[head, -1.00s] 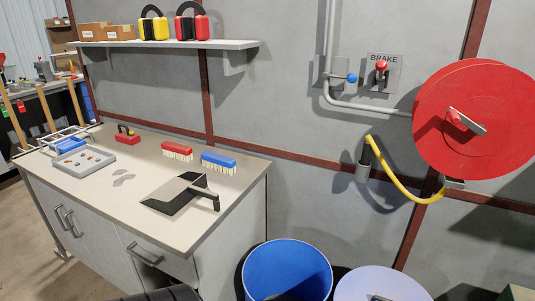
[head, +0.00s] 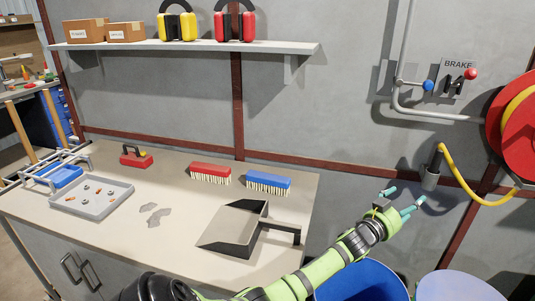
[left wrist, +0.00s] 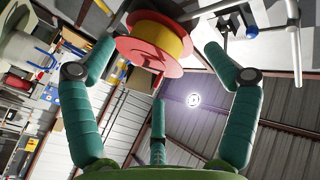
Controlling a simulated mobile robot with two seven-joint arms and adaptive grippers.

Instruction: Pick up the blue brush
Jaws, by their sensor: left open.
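The blue brush (head: 268,181) lies on the bench top near its right back corner, bristles down, in the head view. A red brush (head: 210,173) lies just left of it. My left gripper (head: 402,200) is open and empty, to the right of the blue brush and past the bench's right end, apart from it. In the left wrist view its teal fingers (left wrist: 160,75) are spread with nothing between them, and no brush shows there. My right gripper is not in view.
A dustpan (head: 232,232) lies in front of the blue brush, near my left forearm. A grey tray (head: 92,210) with small parts and a red block with a handle (head: 136,158) are further left. A blue bin (head: 362,280) stands below my arm. A shelf (head: 180,46) hangs above.

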